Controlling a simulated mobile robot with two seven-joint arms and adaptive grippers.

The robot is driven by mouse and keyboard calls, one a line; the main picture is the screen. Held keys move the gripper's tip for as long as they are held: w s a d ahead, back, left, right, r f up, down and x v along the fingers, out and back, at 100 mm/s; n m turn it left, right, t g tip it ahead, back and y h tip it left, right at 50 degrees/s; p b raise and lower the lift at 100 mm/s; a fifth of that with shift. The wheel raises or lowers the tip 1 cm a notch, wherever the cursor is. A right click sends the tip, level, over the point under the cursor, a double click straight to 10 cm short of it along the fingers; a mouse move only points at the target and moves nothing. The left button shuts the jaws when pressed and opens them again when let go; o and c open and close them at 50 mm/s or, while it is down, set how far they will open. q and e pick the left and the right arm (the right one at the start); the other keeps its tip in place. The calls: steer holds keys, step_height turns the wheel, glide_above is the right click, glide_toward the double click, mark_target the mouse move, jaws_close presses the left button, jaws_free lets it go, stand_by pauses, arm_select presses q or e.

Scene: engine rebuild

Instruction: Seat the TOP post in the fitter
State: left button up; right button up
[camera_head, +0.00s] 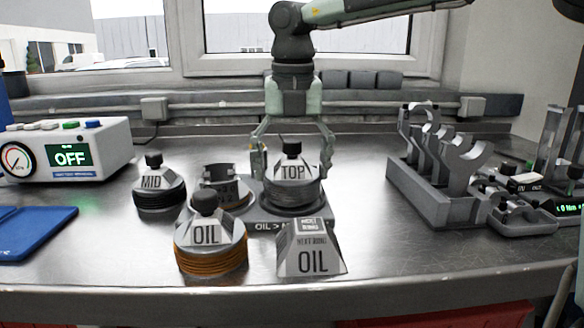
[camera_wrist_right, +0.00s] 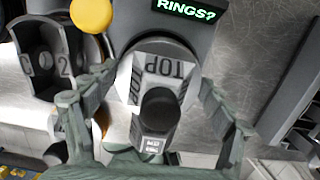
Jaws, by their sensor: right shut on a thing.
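The TOP post (camera_head: 292,186), a grey cone-topped piece with a black knob and a white TOP label, stands upright at the round seat of the grey fitter (camera_head: 253,214). I cannot tell whether it is fully down. My right gripper (camera_head: 293,166) comes from above and is shut on the TOP post, one finger on each side. In the right wrist view the TOP post (camera_wrist_right: 160,90) lies between the fingers, with the fitter's lit RINGS? display (camera_wrist_right: 187,9) beyond it. My left gripper is not in view.
The MID post (camera_head: 160,190) and the OIL post (camera_head: 210,245) with copper rings stand left and in front. A NEXT RING OIL sign (camera_head: 310,252) stands before the fitter. A grey rack (camera_head: 430,190) is right, an OFF gauge box (camera_head: 110,150) left.

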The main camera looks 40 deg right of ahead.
mark_target(292, 140)
steer(key=shift+f+b, duration=0.4)
stand_by(0.6)
steer(key=o, duration=1.4)
steer(key=shift+c, duration=0.2)
steer(key=shift+r+p, duration=1.9)
steer(key=shift+r, duration=1.2)
